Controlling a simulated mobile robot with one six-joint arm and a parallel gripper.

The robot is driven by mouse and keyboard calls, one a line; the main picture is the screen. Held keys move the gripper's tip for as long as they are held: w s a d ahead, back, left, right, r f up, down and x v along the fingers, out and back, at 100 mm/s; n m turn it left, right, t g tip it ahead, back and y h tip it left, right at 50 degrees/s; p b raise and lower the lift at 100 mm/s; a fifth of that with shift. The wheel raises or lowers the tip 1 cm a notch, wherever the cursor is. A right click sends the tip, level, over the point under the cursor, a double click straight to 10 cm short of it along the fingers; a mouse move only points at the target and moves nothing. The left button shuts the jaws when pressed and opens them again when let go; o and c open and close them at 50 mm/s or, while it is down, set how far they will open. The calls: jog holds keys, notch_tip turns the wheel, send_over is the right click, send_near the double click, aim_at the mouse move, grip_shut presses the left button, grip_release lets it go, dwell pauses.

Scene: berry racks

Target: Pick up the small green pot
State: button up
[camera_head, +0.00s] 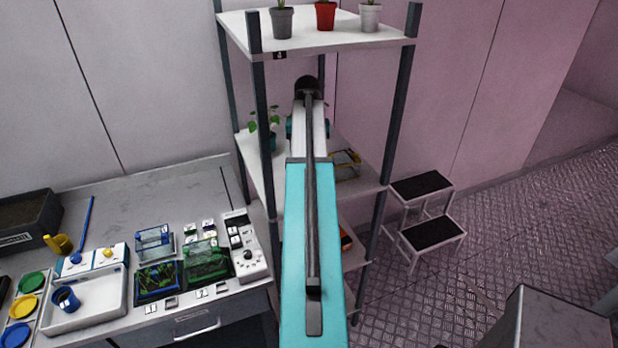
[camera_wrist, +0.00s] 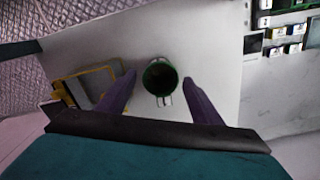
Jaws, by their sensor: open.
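A small green pot (camera_wrist: 160,77) stands on a white shelf board in the wrist view, seen from above into its dark round mouth. My gripper (camera_wrist: 160,80) is open, with one purple finger to each side of the pot and visible gaps between. The fingers do not appear to touch it. In the head view my arm reaches into the rack at the middle shelf and hides its fingertips. A leafy plant in a teal-green pot (camera_head: 271,141) shows left of my arm there; I cannot tell if it is the same pot.
A yellow-edged grey object (camera_wrist: 88,84) lies left of the pot, also right of my arm in the head view (camera_head: 346,164). Dark rack posts (camera_head: 388,130) flank my arm. The top shelf (camera_head: 330,42) holds three potted plants. A cluttered bench (camera_head: 150,190) stands left; a step stool (camera_head: 433,235) stands right.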

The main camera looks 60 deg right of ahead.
jog(key=shift+f, duration=1.7)
jog(key=shift+c, duration=0.5)
jog(key=c, duration=0.9)
jog(key=shift+r, duration=0.2)
